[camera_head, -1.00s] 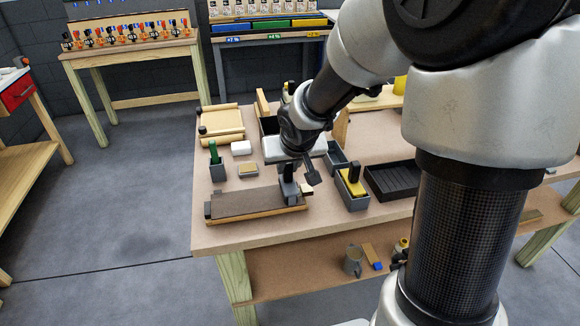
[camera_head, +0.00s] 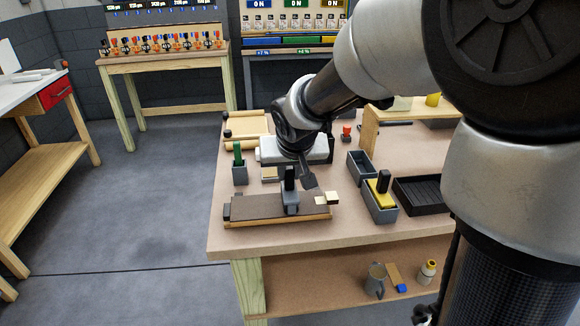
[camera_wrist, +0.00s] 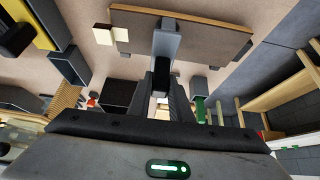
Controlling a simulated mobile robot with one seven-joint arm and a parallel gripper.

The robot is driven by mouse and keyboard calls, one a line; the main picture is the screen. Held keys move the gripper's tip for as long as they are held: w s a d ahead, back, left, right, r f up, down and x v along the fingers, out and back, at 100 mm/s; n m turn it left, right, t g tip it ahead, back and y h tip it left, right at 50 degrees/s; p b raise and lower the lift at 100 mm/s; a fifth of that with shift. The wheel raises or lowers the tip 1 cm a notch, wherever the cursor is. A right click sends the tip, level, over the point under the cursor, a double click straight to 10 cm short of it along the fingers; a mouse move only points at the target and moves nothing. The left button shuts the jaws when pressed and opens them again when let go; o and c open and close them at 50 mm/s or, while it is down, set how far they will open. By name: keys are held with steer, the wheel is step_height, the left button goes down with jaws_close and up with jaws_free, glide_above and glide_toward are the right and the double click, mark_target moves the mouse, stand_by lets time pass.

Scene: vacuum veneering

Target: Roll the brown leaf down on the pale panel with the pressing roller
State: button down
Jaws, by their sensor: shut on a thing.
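The pale panel (camera_head: 276,223) lies on the near left part of the table, its light edge showing. The brown leaf (camera_head: 256,206) lies over its top; both also show in the wrist view, the leaf (camera_wrist: 207,35) facing the camera. My gripper (camera_head: 291,172) is above the panel, shut on the pressing roller (camera_head: 290,197). The roller is grey and, in the wrist view, stands across the leaf right of its middle as the head view has it; it also shows there (camera_wrist: 166,45). It appears to touch the leaf, but the contact line is hidden.
A small cream block (camera_head: 332,197) is at the panel's right end. A grey holder with a yellow item (camera_head: 380,201) and a black tray (camera_head: 418,194) stand further right. A green-handled tool in a cup (camera_head: 239,165) stands behind left. The table's front edge is close.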

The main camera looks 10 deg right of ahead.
steer(key=shift+a+f+b, duration=0.15)
steer(key=shift+a+b, duration=1)
steer(key=shift+a+f+b, duration=0.15)
steer(key=shift+a+b, duration=0.95)
steer(key=shift+a, duration=0.05)
steer(key=shift+a+r+b, duration=0.15)
steer(key=shift+a+b, duration=0.55)
steer(key=shift+a, duration=0.45)
steer(key=shift+a+r+b, duration=0.1)
steer(key=shift+a+b, duration=0.6)
steer(key=shift+a, duration=0.45)
steer(key=shift+a+f+b, duration=0.15)
steer(key=shift+a+b, duration=0.75)
steer(key=shift+a, duration=0.6)
steer(key=shift+d, duration=0.1)
steer(key=shift+d+r+p, duration=0.2)
steer(key=shift+d+p, duration=0.55)
steer(key=shift+d, duration=2.95)
steer(key=shift+d+f+p, duration=0.2)
steer(key=shift+d+p, duration=1.35)
steer(key=shift+d, duration=3.9)
